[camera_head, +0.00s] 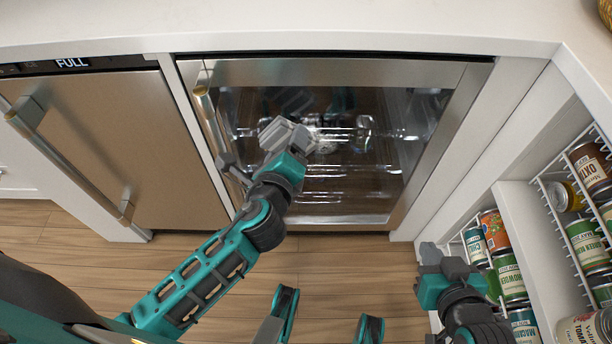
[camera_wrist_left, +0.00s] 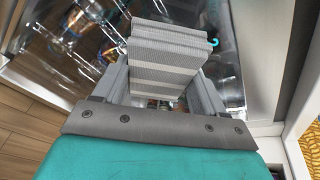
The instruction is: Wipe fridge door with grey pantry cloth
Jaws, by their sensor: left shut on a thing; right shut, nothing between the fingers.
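The fridge door (camera_head: 345,73) has a steel frame around dark glass and a vertical handle on its left side. My left gripper (camera_head: 286,134) is in front of the left-centre part of the glass. It is shut on the grey cloth, a folded, light-and-dark grey striped block (camera_wrist_left: 170,50) between the fingers in the left wrist view. Whether the cloth touches the glass I cannot tell. My right gripper (camera_head: 430,256) is shut and empty, low beside the pantry shelves at the right.
The handle (camera_head: 208,115) stands out to the left of my left gripper. A second steel appliance (camera_head: 110,130) labelled FULL is at the left. A white pantry rack (camera_head: 545,200) with several cans stands at the right. The wooden floor (camera_head: 330,262) before the fridge is clear of objects.

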